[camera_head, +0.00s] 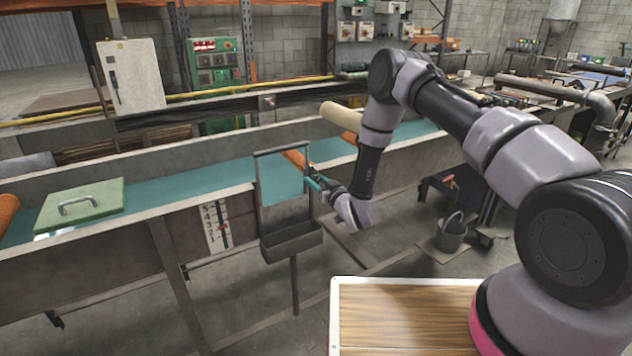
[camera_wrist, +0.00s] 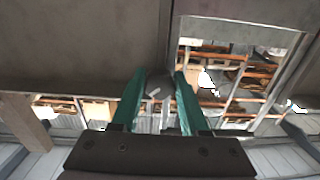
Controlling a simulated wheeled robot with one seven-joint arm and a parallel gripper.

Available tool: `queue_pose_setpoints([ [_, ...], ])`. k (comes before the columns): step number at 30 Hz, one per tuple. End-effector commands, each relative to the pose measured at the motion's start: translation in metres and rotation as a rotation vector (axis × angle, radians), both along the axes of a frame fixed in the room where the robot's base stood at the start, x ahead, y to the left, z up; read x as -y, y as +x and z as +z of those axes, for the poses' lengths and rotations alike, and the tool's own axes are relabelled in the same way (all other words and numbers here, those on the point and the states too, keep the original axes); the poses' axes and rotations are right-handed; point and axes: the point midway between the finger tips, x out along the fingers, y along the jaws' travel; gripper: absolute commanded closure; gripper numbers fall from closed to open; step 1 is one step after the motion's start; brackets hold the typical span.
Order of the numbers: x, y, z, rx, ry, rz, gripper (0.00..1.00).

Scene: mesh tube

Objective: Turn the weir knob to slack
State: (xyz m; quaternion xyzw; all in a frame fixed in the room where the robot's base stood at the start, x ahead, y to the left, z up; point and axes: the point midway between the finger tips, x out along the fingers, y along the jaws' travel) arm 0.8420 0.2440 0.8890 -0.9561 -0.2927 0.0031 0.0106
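The weir knob (camera_wrist: 159,87) is a dark round knob with a pale pointer mark, seen in the wrist view. The pointer slants to the lower left. My gripper (camera_wrist: 160,82) has two green fingers, set apart, one on each side of the knob. I cannot tell whether they touch it. In the head view my gripper (camera_head: 313,181) reaches the right edge of the framed gate (camera_head: 283,192) on the channel's near side. The knob cannot be made out there. Any label for slack is not readable.
The long channel (camera_head: 100,275) with green water runs across the view. A numbered scale (camera_head: 215,226) with a red mark is on its wall. A grey tray (camera_head: 291,241) hangs below the gate. A green lid (camera_head: 80,208) lies at left. A bucket (camera_head: 451,234) stands on the floor.

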Motion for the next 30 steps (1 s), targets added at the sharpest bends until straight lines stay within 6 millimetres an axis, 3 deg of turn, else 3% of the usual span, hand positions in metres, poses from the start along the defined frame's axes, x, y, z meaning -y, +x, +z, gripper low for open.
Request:
queue_pose_setpoints([
  [1,0.0001,0.0,0.0,0.0,0.0,0.0,0.79],
  [3,0.0001,0.0,0.0,0.0,0.0,0.0,1.0],
  [8,0.0002,-0.0001,0.0,0.011,-0.017,0.0,1.0],
  [21,0.0003,-0.0001,-0.0001,0.223,-0.331,0.0,1.0],
  [30,0.0004,-0.0002,-0.0002,0.231,-0.342,0.0,1.0],
])
